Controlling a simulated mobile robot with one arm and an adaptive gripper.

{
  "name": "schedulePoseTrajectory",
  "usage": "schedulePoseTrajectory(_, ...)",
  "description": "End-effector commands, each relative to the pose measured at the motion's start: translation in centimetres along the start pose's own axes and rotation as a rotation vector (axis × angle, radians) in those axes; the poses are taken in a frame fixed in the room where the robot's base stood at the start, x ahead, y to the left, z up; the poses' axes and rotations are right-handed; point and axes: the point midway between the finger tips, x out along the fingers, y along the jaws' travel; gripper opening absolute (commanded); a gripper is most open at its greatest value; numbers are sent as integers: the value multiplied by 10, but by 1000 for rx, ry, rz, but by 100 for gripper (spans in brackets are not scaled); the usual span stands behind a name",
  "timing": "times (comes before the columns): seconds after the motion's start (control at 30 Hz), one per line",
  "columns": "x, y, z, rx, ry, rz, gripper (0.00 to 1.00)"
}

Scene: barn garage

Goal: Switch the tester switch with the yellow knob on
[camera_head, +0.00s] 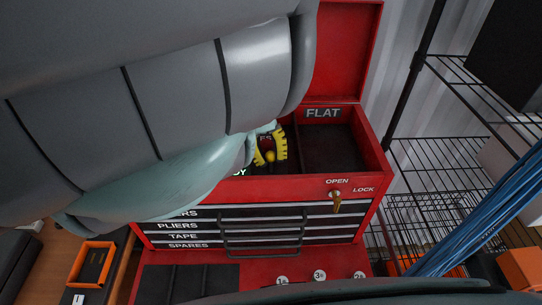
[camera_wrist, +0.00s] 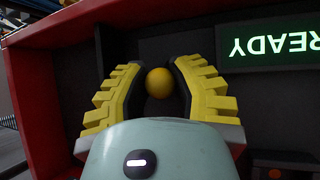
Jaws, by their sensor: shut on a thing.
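The tester switch's yellow knob (camera_wrist: 160,83) is a small ball between my two yellow fingers in the wrist view. It also shows in the head view (camera_head: 270,157), inside the open top of the red tool chest (camera_head: 374,150). My gripper (camera_wrist: 157,74) is shut on the knob, with a finger on each side; it reaches down into the chest in the head view (camera_head: 271,148). A lit display (camera_wrist: 268,45) beside the gripper reads READY in green, upside down in the wrist view. The switch's base and lever are mostly hidden.
The FLAT compartment (camera_head: 330,150) is to the right of my gripper. A brass key (camera_head: 336,201) sits at the OPEN/LOCK mark on the chest front. Wire shelves (camera_head: 440,150) and blue cables (camera_head: 490,210) stand at right. My arm hides the left part of the chest.

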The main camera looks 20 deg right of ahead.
Motion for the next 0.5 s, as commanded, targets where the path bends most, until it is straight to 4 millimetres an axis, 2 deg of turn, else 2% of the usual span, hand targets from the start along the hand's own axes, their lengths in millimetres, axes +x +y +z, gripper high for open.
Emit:
schedulePoseTrajectory(0.03,0,0,0,0,-2,0,28)
schedulePoseTrajectory(0.17,0,0,0,0,-1,0,42)
schedulePoseTrajectory(0.5,-2,0,0,1,1,-2,42)
